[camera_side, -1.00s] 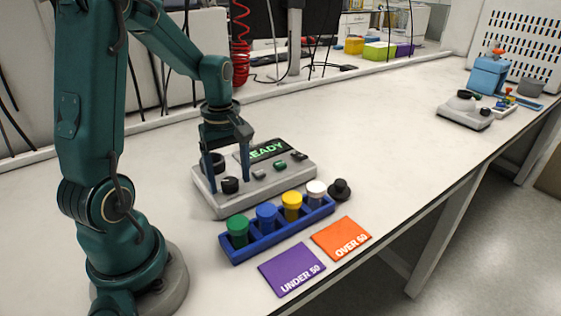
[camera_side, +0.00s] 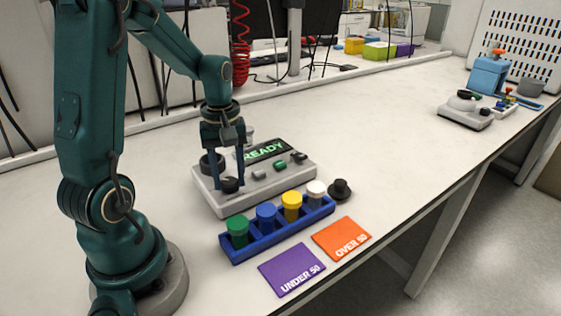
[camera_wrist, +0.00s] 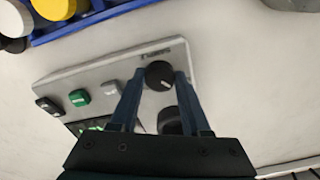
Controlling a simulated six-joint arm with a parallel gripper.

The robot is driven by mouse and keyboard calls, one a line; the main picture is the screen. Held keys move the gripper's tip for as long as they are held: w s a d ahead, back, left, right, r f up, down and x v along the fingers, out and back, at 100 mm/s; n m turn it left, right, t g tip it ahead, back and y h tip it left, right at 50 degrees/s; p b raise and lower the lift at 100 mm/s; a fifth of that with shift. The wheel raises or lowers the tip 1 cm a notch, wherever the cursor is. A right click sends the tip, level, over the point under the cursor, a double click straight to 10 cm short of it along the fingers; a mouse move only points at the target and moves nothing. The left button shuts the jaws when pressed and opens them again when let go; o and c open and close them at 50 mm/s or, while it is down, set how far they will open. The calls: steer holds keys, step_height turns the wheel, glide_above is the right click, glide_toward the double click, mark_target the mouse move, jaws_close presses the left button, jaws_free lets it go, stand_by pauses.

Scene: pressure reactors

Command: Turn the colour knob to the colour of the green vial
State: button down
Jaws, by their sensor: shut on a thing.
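The grey device (camera_side: 205,200) on the bench has a screen (camera_side: 266,150) reading READY. My gripper (camera_side: 229,186) is shut on the black colour knob (camera_side: 231,185) at the device's front left. In the wrist view my gripper (camera_wrist: 160,78) has one finger on each side of the knob (camera_wrist: 160,75), which bears a pale pointer mark. The green vial (camera_side: 237,228) stands upright in the leftmost slot of the blue rack (camera_side: 285,235), in front of the device.
Blue (camera_side: 266,215), yellow (camera_side: 292,203) and white (camera_side: 316,190) capped vials share the rack. A black knobbed piece (camera_side: 340,190) stands right of it. Purple UNDER 50 (camera_side: 291,268) and orange OVER 50 (camera_side: 342,238) mats lie in front. The bench to the right is largely clear.

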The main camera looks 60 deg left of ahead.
mark_target(229, 181)
steer(key=m, duration=0.4)
steer(key=shift+m, duration=2.2)
steer(key=shift+c, duration=1.8)
jaws_free()
steer(key=shift+r, duration=2.65)
